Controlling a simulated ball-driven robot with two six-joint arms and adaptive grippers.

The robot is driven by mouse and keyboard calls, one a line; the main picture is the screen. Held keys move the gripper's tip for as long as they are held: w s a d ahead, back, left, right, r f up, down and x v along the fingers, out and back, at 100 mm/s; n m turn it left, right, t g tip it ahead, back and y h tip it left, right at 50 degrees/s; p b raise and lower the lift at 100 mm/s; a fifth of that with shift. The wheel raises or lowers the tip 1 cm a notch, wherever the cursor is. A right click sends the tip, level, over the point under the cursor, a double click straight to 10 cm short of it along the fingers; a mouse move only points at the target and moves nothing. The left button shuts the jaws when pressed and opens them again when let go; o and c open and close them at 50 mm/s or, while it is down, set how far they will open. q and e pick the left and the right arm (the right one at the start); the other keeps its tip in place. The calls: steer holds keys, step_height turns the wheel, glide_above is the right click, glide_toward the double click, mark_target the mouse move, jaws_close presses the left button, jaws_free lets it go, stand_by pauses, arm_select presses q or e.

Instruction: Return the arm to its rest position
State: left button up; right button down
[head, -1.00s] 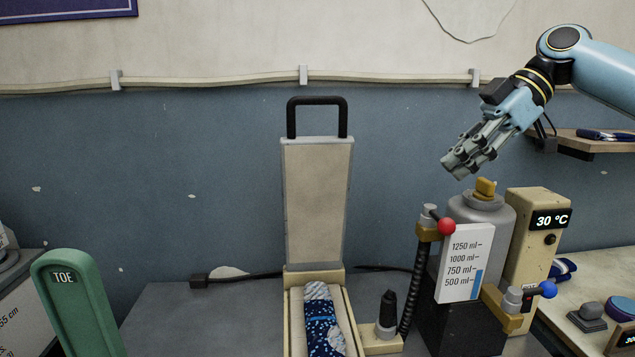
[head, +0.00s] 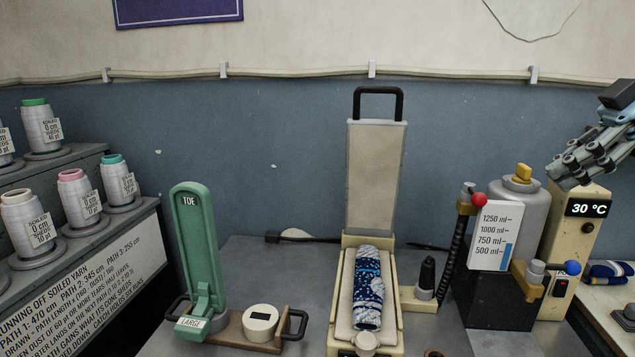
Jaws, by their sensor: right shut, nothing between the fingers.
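My right gripper (head: 592,160) is at the right edge of the head view, raised in front of the wall and above the temperature box (head: 572,240). It is shut and empty, and its wrist and arm are partly cut off by the frame edge. My left gripper is not in the view. A blue and white patterned sock (head: 367,290) lies in the cream press (head: 398,322), whose lid (head: 373,175) with a black handle stands upright.
A green TOE stand (head: 197,235) stands left of the press. Cones of yarn (head: 75,190) fill a stepped rack at the left. A grey tank (head: 520,215) with a volume scale, a red-knobbed lever and a blue-knobbed lever stands right of the press. Table between stand and press is partly clear.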

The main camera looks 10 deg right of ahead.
steer(key=s+a+f+m+h, duration=0.1)
steer(key=s+a+f, duration=0.25)
steer(key=f, duration=0.35)
steer(key=s+a+f+m+g+h, duration=0.1)
steer(key=s+a+f+m+h, duration=0.2)
steer(key=f, duration=0.5)
steer(key=s+a+f, duration=0.3)
steer(key=a+f, duration=0.2)
steer(key=f, duration=0.2)
steer(key=s+a+f+m+t+h, duration=0.2)
steer(key=s+m+h, duration=0.3)
steer(key=s+m, duration=0.6)
steer(key=s+d+f+n+g+b, duration=0.1)
steer(key=s+f+b, duration=0.25)
steer(key=f, duration=1.45)
steer(key=s+d+f+n+g+b, duration=0.15)
steer(key=f+b, duration=0.25)
steer(key=f, duration=1.4)
arm_select(q)
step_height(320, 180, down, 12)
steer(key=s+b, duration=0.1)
steer(key=b, duration=0.3)
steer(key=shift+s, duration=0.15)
arm_select(e)
steer(key=s+f, duration=1.7)
steer(key=shift+s+d+f+m, duration=0.25)
steer(key=shift+d+f+m, duration=0.15)
steer(key=shift+d+m, duration=0.05)
